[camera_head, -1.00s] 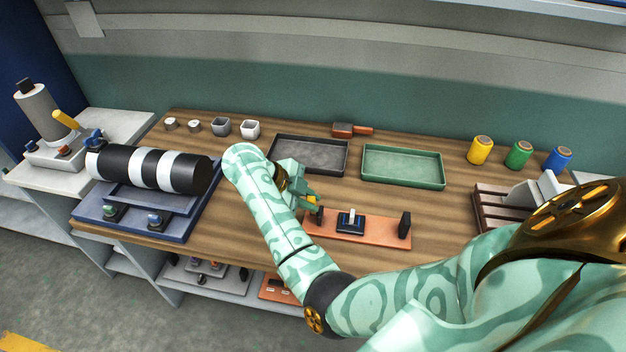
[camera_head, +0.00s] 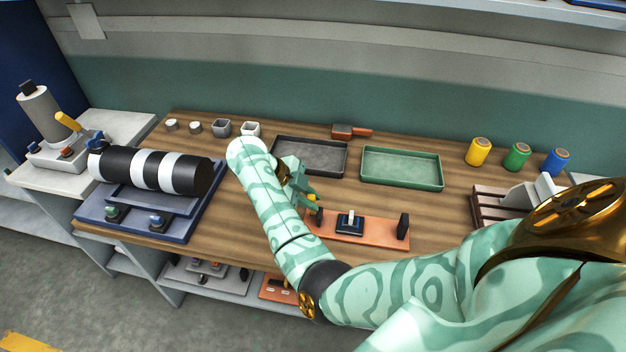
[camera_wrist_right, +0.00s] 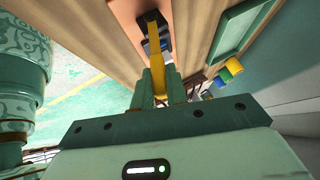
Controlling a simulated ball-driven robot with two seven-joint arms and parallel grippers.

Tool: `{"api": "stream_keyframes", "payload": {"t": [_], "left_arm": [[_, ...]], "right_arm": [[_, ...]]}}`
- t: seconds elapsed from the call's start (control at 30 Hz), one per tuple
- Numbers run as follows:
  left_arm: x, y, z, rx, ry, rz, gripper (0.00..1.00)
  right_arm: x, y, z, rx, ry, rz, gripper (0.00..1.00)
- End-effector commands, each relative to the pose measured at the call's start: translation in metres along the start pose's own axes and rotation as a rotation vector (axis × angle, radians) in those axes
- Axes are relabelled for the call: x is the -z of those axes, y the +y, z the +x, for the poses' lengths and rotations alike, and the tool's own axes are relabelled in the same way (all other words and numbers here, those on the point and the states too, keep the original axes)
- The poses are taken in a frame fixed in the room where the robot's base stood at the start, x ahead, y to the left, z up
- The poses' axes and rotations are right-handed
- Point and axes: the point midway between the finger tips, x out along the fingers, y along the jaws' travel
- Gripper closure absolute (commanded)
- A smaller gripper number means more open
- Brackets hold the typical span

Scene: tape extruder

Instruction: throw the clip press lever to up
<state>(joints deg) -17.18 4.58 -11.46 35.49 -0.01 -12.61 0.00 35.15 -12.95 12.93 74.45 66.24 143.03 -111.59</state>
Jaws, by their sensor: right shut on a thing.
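The clip press appears to be the orange-brown base (camera_head: 375,232) near the front of the wooden bench, with a small dark blue block (camera_head: 349,223) on it and a black post at its right end. A yellow lever (camera_wrist_right: 154,35) shows in the right wrist view, running from the press in between my fingers. My right gripper (camera_head: 312,203) is at the left end of the base, shut on this lever; in the wrist view the fingers (camera_wrist_right: 161,80) stand on both sides of it. My forearm and hand hide most of the lever in the head view. My left gripper is not in view.
A dark tray (camera_head: 311,154) and a green tray (camera_head: 402,167) lie behind the press. Yellow, green and blue spools (camera_head: 516,157) stand at the back right. A black-and-white striped roller (camera_head: 155,170) is at the left. Bare wood lies between roller and arm.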

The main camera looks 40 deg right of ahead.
Motion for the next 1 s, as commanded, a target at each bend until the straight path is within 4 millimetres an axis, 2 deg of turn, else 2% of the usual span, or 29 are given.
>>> {"api": "stream_keyframes", "payload": {"t": [0.23,0.73,1.0], "left_arm": [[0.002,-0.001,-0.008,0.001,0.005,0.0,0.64],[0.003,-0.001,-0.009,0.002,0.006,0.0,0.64],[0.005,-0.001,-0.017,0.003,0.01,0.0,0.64]], "right_arm": [[0.0,-0.006,-0.001,-0.05,-0.001,-0.036,1.0],[0.0,-0.008,0.0,-0.069,-0.001,-0.048,1.0],[0.0,-0.016,0.0,-0.129,-0.002,-0.09,1.0]]}}
